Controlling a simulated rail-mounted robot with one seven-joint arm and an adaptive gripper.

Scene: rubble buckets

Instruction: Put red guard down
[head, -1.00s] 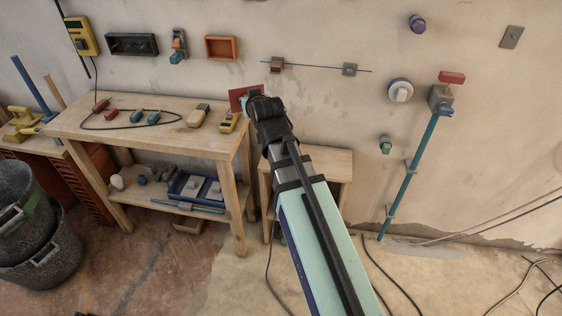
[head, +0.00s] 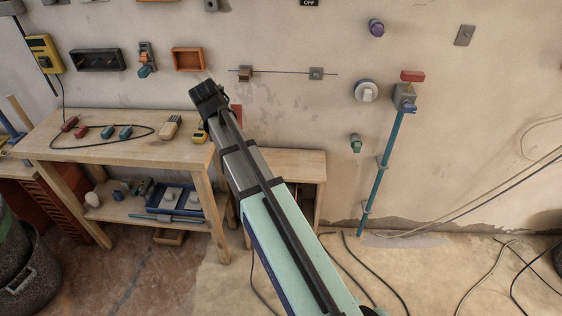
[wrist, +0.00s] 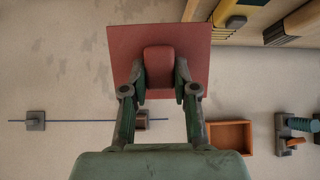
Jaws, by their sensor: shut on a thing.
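The red guard is a flat red plate with a raised red grip block. It fills the upper middle of the wrist view (wrist: 198,45). My gripper (wrist: 160,76) is shut on the block, with one finger on each side, and the plate lies beyond the fingertips. In the head view my gripper (head: 207,101) is in front of the wall, above the right end of the workbench. Only a red sliver of the guard (head: 238,115) shows there, right of my wrist; my arm hides the rest.
The wooden workbench (head: 100,150) holds red and teal pieces, a cable and yellow-marked tools. A lower wooden table (head: 290,165) stands to its right, its visible top bare. An orange wall box (head: 188,60) and a rod with two blocks (head: 290,72) are on the wall nearby.

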